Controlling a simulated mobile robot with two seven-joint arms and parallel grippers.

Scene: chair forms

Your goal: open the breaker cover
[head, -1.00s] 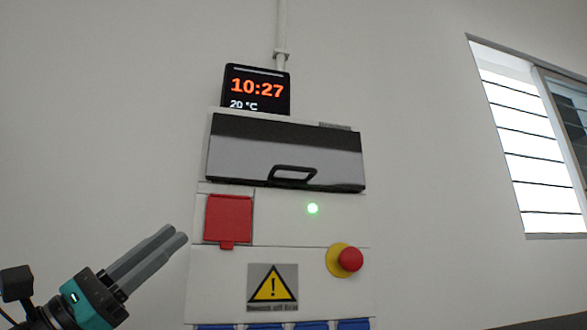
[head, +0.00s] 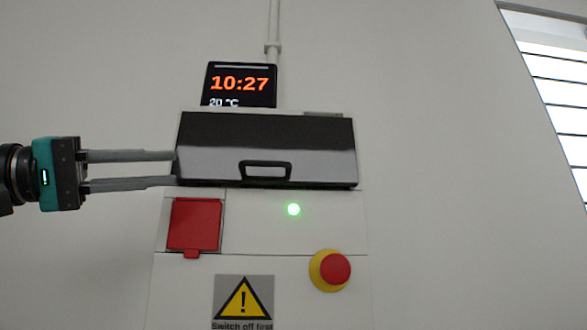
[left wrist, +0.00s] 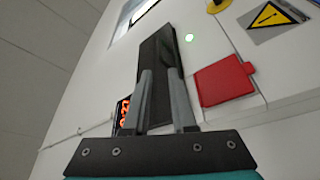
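The breaker cover (head: 218,152) is a wide lid, black above and grey below, closed on the white wall panel in the head view. Its black loop handle (head: 265,163) sits at the lower middle of the front. My left gripper (head: 174,168) points right, with its fingertips at the cover's left edge, left of the handle. Its two fingers are apart with nothing seen between them. The left wrist view shows the open fingers (left wrist: 160,72) in front of the dark cover (left wrist: 156,52). Whether the fingertips touch the cover is unclear. My right gripper is not in view.
A clock display (head: 240,85) stands above the cover. Below are a red flap (head: 195,224), a green light (head: 293,210), a red button on yellow (head: 334,269) and a warning sign (head: 243,299). The wall right of the panel is clear up to the window (head: 560,95).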

